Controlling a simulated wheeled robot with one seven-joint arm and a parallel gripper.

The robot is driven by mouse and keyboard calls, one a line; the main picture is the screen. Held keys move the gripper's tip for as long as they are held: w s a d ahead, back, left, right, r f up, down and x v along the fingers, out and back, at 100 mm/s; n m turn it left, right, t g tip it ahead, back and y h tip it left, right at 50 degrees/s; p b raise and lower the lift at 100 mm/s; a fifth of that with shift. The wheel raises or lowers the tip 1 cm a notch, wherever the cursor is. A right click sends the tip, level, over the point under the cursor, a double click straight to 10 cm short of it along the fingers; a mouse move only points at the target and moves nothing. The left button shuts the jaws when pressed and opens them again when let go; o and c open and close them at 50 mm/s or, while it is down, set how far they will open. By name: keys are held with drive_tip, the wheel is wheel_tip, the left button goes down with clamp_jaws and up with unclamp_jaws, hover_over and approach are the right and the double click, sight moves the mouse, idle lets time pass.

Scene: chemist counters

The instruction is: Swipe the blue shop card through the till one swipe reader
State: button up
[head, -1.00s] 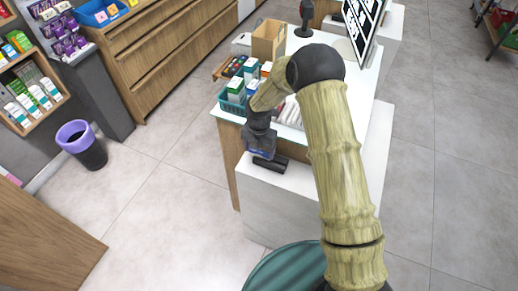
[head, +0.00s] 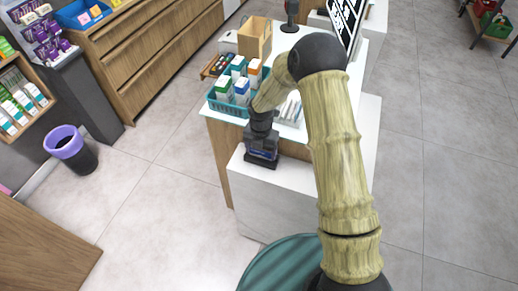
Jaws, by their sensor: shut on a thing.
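My gripper (head: 262,148) points down at the near counter and is shut on the blue shop card (head: 263,154), of which only a small blue part shows between the fingers. The dark swipe reader (head: 261,163) lies on the white lower ledge, directly under the gripper. The card is at the reader, but I cannot tell whether its edge sits in the slot. The gripper hides much of the reader's top.
A teal basket (head: 226,108) with several boxes stands on the counter behind the gripper, with a cardboard box (head: 254,39) farther back. The white ledge (head: 300,185) is bare beside the reader.

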drive_tip(key=shift+s+d+p, duration=0.15)
drive_tip(key=shift+s+d, duration=0.1)
drive_tip(key=shift+d, duration=0.4)
drive_tip(key=shift+s+d+p, duration=0.1)
drive_tip(key=shift+s+d, duration=0.15)
drive_tip(key=shift+d, duration=0.45)
drive_tip(key=shift+s+d+p, duration=0.15)
drive_tip(key=shift+s+d, duration=0.1)
drive_tip(key=shift+d, duration=0.4)
drive_tip(key=shift+r+p, duration=3.15)
drive_tip(key=shift+r, duration=0.4)
